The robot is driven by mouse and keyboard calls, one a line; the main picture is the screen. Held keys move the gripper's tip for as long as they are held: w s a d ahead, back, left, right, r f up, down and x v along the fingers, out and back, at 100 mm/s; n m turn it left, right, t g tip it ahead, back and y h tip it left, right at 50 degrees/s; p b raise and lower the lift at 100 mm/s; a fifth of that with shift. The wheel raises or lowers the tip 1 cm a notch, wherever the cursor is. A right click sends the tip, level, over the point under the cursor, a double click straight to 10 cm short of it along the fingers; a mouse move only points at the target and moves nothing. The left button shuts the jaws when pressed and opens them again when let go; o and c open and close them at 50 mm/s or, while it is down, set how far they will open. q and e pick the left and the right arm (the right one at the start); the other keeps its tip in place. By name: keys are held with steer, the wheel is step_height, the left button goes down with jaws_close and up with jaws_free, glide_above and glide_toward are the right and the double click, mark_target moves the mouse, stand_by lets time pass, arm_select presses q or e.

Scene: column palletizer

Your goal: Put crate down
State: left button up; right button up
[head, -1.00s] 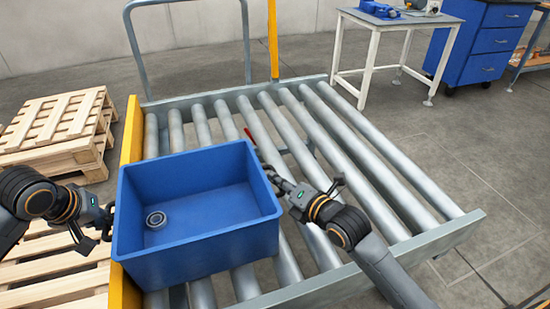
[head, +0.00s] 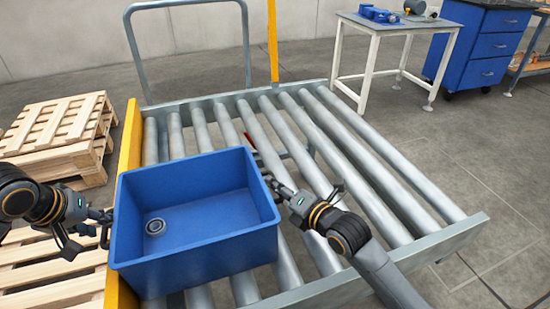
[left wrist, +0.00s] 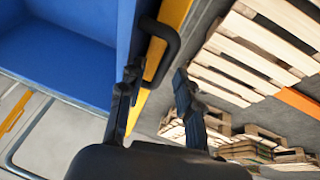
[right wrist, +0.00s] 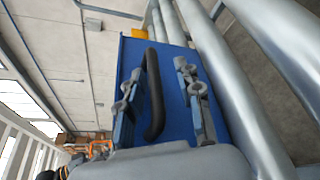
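The blue crate (head: 195,249) sits upright on the left part of the roller conveyor, by its yellow side rail. A small grey ring-shaped part (head: 155,227) lies inside it. My left gripper (head: 90,231) is open at the crate's left side. In the left wrist view, the crate's black handle (left wrist: 163,45) lies just beyond its parted fingers (left wrist: 156,76). My right gripper (head: 305,190) is open at the crate's right side. In the right wrist view, its fingers (right wrist: 156,82) stand apart on either side of the other black handle (right wrist: 154,95). The crate's underside is hidden.
The roller conveyor (head: 455,232) has free rollers behind and right of the crate. Wooden pallets (head: 60,130) stand at the left. A white table (head: 395,22) and a blue drawer cabinet (head: 485,45) stand at the back right.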

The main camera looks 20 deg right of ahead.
steer(key=shift+s, duration=0.15)
arm_select(q)
steer(key=v, duration=0.4)
steer(key=shift+r, duration=0.25)
arm_select(e)
steer(key=v, duration=1.1)
steer(key=shift+s+d, duration=0.15)
steer(key=shift+s, duration=0.2)
arm_select(q)
steer(key=shift+f, duration=0.1)
arm_select(e)
steer(key=shift+s, duration=0.1)
